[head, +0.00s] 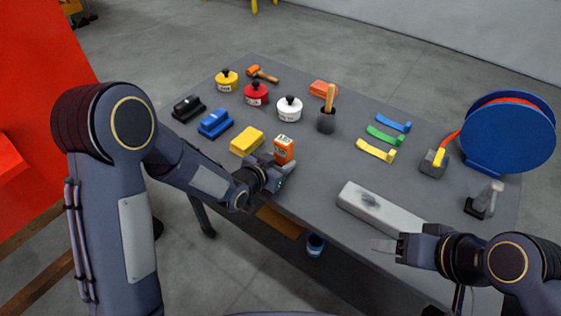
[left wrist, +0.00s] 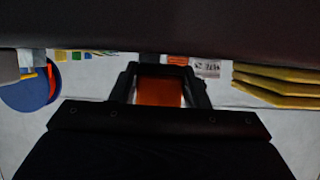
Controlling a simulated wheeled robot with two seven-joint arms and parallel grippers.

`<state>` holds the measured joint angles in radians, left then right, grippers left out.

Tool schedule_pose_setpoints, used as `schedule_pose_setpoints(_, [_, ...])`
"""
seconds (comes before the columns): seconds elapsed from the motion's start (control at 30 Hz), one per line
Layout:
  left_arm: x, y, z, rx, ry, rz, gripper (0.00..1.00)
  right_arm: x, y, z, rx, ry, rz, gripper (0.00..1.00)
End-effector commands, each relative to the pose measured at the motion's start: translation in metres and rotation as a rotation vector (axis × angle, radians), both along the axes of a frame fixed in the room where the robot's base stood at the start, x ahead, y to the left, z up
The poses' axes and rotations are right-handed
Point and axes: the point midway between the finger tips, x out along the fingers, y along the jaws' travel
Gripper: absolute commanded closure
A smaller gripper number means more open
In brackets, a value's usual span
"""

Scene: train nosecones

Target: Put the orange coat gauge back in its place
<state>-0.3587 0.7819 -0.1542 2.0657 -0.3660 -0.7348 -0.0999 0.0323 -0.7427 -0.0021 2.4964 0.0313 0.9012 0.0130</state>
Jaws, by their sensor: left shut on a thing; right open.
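The orange coat gauge (head: 284,149) is a small upright block with a pale display on its face. My left gripper (head: 281,165) is shut on its lower part, near the front left edge of the table. I cannot tell whether the gauge touches the tabletop. In the left wrist view the gauge (left wrist: 160,92) shows as an orange block between the two dark fingers. My right gripper (head: 392,249) is open and empty, in front of the table's front edge beside a long light-grey block (head: 380,209). No marked place for the gauge can be made out.
On the table (head: 330,163), a yellow sponge-like block (head: 247,141) lies just left of the gauge. The table's middle is clear.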

Motion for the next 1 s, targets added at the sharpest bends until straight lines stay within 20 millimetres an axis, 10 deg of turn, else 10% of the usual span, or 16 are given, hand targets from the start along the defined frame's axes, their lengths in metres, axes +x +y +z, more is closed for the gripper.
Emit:
schedule_pose_setpoints(0.43, [0.0, 0.0, -0.006, -0.001, -0.001, 0.0, 0.85, 0.0, 0.0, -0.01, 0.0, 0.0, 0.0, 0.44])
schedule_pose_setpoints(0.47, [0.0, 0.0, -0.007, 0.001, 0.001, 0.0, 0.55, 0.0, 0.0, -0.01, 0.0, 0.0, 0.0, 0.44])
schedule_pose_setpoints(0.6, [0.0, 0.0, -0.007, 0.001, 0.001, 0.0, 0.37, 0.0, 0.0, -0.01, 0.0, 0.0, 0.0, 0.44])
schedule_pose_setpoints(1.0, [-0.001, -0.001, 0.005, 0.001, 0.002, -0.002, 0.37, 0.0, 0.0, 0.005, 0.0, 0.0, 0.0, 0.44])
